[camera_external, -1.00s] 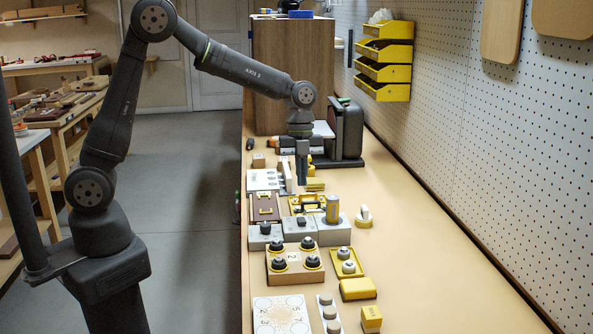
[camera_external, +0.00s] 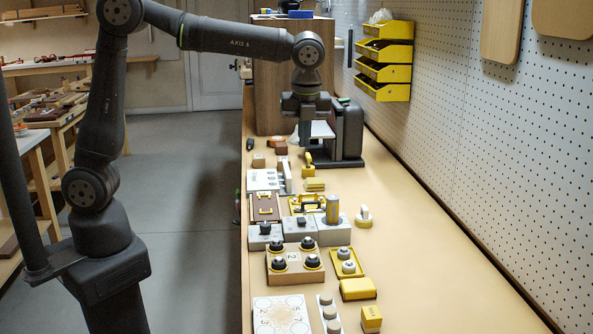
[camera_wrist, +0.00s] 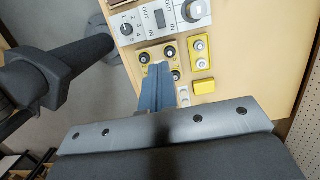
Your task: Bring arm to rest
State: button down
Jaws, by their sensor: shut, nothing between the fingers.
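My gripper (camera_external: 305,133) is shut and empty in the external view. It hangs pointing down in front of the wooden cabinet (camera_external: 268,85), clear above the far part of the bench (camera_external: 430,270). In the wrist view my gripper's fingers (camera_wrist: 158,72) are together, with nothing between them. They appear over the wooden block with black knobs (camera_wrist: 143,57), with open air between.
A dark machine (camera_external: 348,130) stands just right of my gripper. Grey blocks (camera_external: 299,230), a yellow tray (camera_external: 358,263) and a yellow block (camera_external: 371,319) line the bench's left side. Yellow bins (camera_external: 384,75) hang on the pegboard. The bench's right side is clear.

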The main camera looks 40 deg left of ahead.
notch_tip(320, 180, down, 9)
jog(key=w+a, duration=0.1)
jog(key=shift+f, duration=0.2)
dwell(1.6)
